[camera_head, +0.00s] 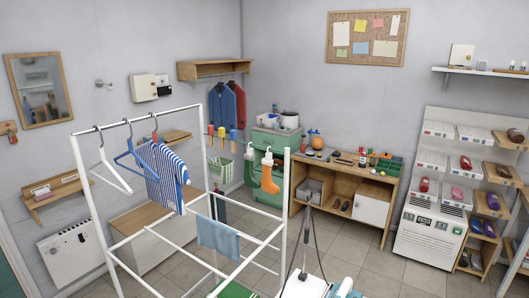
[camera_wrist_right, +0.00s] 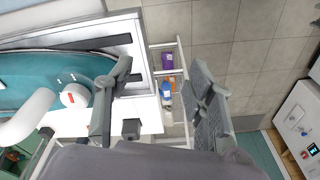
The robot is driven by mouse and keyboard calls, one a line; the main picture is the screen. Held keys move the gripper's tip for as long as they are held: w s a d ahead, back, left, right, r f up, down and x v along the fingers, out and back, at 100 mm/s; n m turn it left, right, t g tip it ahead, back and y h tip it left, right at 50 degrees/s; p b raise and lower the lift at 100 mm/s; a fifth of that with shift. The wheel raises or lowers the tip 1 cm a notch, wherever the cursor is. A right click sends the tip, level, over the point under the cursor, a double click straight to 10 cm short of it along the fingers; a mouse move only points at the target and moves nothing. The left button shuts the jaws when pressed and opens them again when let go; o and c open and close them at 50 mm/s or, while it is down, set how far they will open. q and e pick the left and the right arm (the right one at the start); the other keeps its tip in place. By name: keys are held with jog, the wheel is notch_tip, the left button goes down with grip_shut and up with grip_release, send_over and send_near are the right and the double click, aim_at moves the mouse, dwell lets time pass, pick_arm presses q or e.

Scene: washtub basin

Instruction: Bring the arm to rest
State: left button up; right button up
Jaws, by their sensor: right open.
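My right gripper (camera_wrist_right: 158,82) shows in the right wrist view with its two grey fingers spread wide apart. Nothing is between the fingertips. In the head view I cannot make out either gripper. My left gripper is in neither view.
A white drying rack (camera_head: 140,113) with a striped shirt (camera_head: 165,175) and a blue cloth (camera_head: 218,238) stands front left in the head view. A wooden bench (camera_head: 345,178) stands behind. In the wrist view, a narrow shelf holds a purple box (camera_wrist_right: 167,61); tiled floor (camera_wrist_right: 200,35) is clear.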

jog(key=s+d+r+m+t+h, duration=0.1)
jog(key=s+d+r+m, duration=0.2)
jog(key=s, duration=0.8)
jog(key=s+d+r+m+t, duration=0.2)
jog(key=s+d, duration=0.2)
jog(key=s, duration=0.7)
notch_tip(320, 180, down, 36)
jog(key=s+g+b, duration=0.2)
jog(key=b, duration=0.6)
pick_arm(q)
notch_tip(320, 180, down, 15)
jog(key=b, duration=0.6)
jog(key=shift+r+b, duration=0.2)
jog(key=shift+b, duration=0.1)
pick_arm(e)
jog(key=s+d+f, duration=0.1)
jog(key=s+f, duration=0.7)
jog(key=f, duration=0.2)
jog(key=s+d+f+g, duration=0.1)
jog(key=s+f, duration=0.7)
jog(key=f, duration=0.2)
jog(key=shift+d+f, duration=0.35)
jog(key=shift+f, duration=0.05)
jog(key=shift+s, duration=0.1)
jog(key=shift+c, duration=0.2)
